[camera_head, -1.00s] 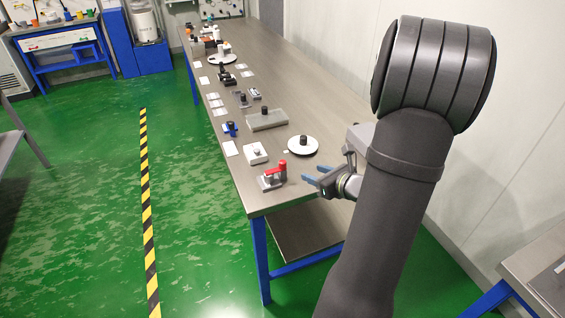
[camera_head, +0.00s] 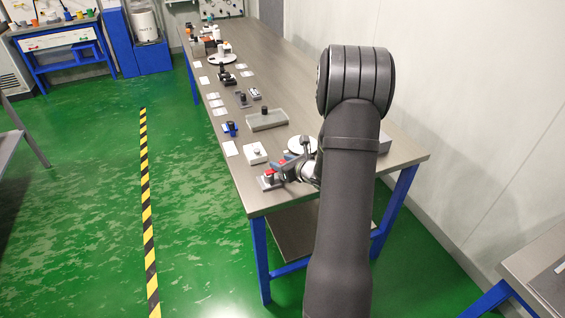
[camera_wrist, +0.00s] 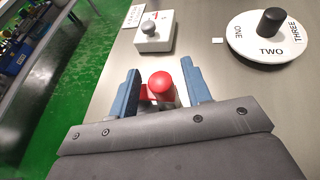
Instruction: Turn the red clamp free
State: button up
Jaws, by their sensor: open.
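The red clamp (camera_wrist: 160,84) shows in the wrist view as a round red knob on a red arm, between the two blue fingers of my gripper (camera_wrist: 162,90). The fingers are open, one on each side, with gaps between them and the knob. In the head view the clamp (camera_head: 268,173) sits on its grey base (camera_head: 268,184) near the table's front left corner. My gripper (camera_head: 281,171) reaches it from the right and hides part of it. The lower part of the clamp is hidden in the wrist view.
A white box with a grey knob (camera_wrist: 155,33) stands just beyond the clamp. A white dial with a black knob (camera_wrist: 270,38) and printed words lies to the right. More fixtures and white cards line the table (camera_head: 360,145) farther back. The table's left edge is close.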

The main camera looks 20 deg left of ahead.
jog(key=shift+a, duration=0.15)
grip_shut()
